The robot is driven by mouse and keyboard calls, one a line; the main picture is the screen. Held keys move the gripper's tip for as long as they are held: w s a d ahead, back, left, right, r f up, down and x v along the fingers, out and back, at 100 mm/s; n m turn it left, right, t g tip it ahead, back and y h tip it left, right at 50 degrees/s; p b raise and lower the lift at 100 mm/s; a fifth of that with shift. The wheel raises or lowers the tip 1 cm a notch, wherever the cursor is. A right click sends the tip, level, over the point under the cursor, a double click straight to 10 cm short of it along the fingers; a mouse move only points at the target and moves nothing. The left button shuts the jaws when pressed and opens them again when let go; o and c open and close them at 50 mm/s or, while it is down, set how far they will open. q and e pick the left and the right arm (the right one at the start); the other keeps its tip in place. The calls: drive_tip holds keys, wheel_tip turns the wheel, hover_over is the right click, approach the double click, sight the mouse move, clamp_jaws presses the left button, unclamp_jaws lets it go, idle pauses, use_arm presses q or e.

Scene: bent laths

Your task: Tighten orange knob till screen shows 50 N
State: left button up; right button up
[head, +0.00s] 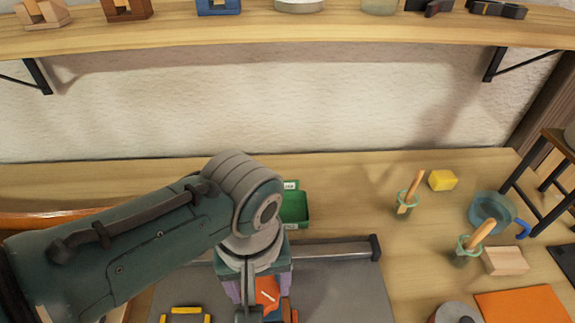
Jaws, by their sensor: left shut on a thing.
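My left arm comes in from the left, and its gripper (258,305) points down at the bottom middle of the head view. An orange part with a white mark, which looks like the orange knob (268,292), shows between the parts of the gripper. The gripper is shut on it, though the fingertips are largely hidden. Purple pieces show on both sides of it. I cannot make out a screen or any force reading. My right gripper is not in view.
A grey mat (340,290) with a metal bar (335,250) lies beneath. A green tray (294,208) stands behind the arm. Glue pots with brushes (405,203), a yellow block (443,180), a blue bowl (490,210) and a wooden block (506,261) are at right. A shelf (300,30) crosses above.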

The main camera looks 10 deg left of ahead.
use_arm(q)
drive_tip(key=m, duration=0.4)
drive_tip(key=shift+m+p, duration=0.3)
drive_tip(key=shift+p, duration=0.05)
drive_tip(key=m, duration=1)
drive_tip(key=shift+p, duration=0.3)
drive_tip(key=m, duration=0.4)
drive_tip(key=shift+m, duration=0.4)
drive_tip(key=o, duration=1.3)
drive_tip(key=shift+o, duration=0.2)
